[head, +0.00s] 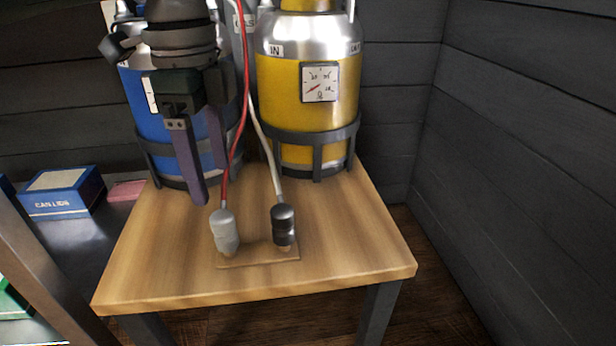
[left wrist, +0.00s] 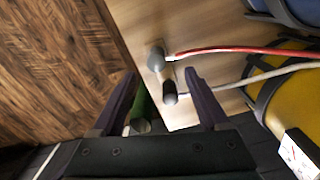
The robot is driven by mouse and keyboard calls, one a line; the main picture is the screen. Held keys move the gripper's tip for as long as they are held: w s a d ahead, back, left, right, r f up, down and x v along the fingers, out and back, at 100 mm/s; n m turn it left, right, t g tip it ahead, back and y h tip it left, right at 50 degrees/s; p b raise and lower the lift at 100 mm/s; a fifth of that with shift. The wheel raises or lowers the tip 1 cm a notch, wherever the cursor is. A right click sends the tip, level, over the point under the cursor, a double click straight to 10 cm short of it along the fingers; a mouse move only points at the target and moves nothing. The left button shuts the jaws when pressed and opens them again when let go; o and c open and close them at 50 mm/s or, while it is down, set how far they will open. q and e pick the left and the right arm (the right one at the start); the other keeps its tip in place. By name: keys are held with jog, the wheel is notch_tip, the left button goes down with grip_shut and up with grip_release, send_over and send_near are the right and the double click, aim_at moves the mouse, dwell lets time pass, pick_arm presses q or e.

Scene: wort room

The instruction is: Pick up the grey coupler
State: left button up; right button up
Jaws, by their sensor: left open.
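The grey coupler (head: 226,232) stands on a small wooden plate (head: 262,263) near the table's front, on the end of a red hose. A black coupler (head: 283,226) with a white hose stands to its right. My left gripper (head: 211,183) is open and empty, above and behind the grey coupler in the head view, apart from it. In the left wrist view, the grey coupler (left wrist: 156,58) and the black coupler (left wrist: 170,93) show between the lines of the open fingers (left wrist: 158,74). My right gripper is not in view.
A blue keg (head: 140,100) and a yellow keg (head: 303,92) with a gauge stand at the table's back. The wooden table (head: 345,245) is clear at the front right. A blue box (head: 62,192) lies on a surface at left. A dark plank wall (head: 510,130) is at right.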

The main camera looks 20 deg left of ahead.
aim_at(220, 215)
pick_arm(q)
notch_tip(220, 215, down, 4)
jog(key=shift+s+f+b, duration=0.15)
jog(key=shift+b, duration=1)
jog(key=f+b, duration=0.4)
jog(key=f, duration=0.1)
jog(key=shift+s+d+f, duration=0.1)
jog(key=shift+s+d, duration=0.05)
jog(key=shift+d, duration=0.1)
grip_shut()
